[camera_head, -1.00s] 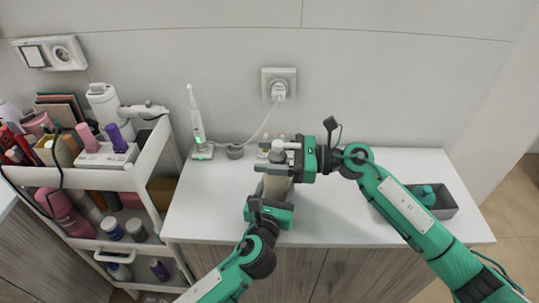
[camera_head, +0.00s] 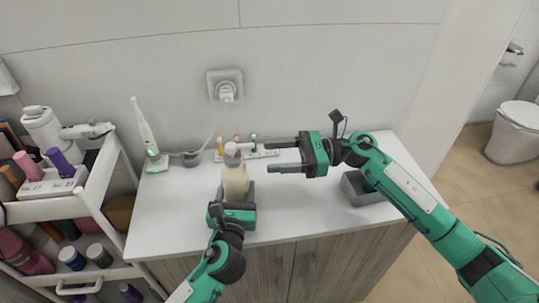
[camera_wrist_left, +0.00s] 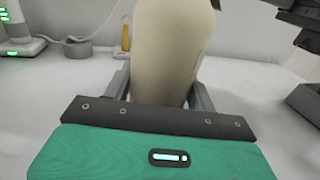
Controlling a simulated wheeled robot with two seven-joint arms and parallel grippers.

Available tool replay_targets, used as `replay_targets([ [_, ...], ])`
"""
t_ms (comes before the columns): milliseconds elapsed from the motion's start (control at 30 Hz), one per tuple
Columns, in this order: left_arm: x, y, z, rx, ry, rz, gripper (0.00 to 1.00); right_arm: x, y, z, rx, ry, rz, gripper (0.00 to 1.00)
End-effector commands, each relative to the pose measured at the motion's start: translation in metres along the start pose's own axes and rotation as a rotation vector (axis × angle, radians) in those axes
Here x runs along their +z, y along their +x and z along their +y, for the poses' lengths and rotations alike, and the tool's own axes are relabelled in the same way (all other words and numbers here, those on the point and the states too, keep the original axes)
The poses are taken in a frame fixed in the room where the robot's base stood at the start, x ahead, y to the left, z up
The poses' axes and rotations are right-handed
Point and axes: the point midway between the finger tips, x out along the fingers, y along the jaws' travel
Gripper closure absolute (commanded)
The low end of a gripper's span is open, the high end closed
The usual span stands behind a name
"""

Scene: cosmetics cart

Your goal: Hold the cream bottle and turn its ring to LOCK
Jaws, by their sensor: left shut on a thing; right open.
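The cream bottle (camera_head: 235,180) stands upright on the white counter, with a grey pump top and collar (camera_head: 232,153) above its cream body. It also fills the middle of the left wrist view (camera_wrist_left: 168,50). My left gripper (camera_head: 236,196) is shut on the bottle's body, one finger on each side. My right gripper (camera_head: 270,156) is open and empty, to the right of the bottle's top and apart from it. Its two fingers point left. The ring's markings are too small to read.
An electric toothbrush (camera_head: 146,130) on its lit stand and a small grey cup (camera_head: 191,158) are at the back left. A holder with small items (camera_head: 262,151) is behind the bottle. A grey tray (camera_head: 362,190) lies right. A loaded white cart (camera_head: 95,205) stands left.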

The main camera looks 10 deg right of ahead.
Motion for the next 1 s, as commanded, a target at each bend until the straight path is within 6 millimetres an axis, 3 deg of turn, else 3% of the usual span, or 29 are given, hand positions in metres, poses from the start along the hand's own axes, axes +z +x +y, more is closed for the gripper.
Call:
replay_targets([
  [233,0.0,0.0,0.0,-0.001,0.0,0.0,0.78,0.0,0.0,0.0,0.0,0.0,0.0,0.41],
  [267,0.0,0.0,0.0,-0.001,0.0,0.0,0.39,0.0,0.0,0.0,0.0,0.0,0.0,0.41],
  [367,0.0,0.0,0.0,-0.001,0.0,0.0,0.2,0.0,0.0,0.0,0.0,0.0,0.0,0.41],
  [733,-0.001,-0.004,0.0,0.0,0.0,0.001,0.18,0.0,0.001,0.0,0.0,0.0,0.0,0.41],
  [867,-0.001,-0.022,0.0,-0.001,0.0,0.002,0.18,0.0,0.001,0.0,0.0,0.0,0.0,0.41],
  [1000,-0.002,-0.052,0.0,-0.002,0.0,0.003,0.18,0.0,0.001,0.0,0.0,0.0,0.0,0.41],
])
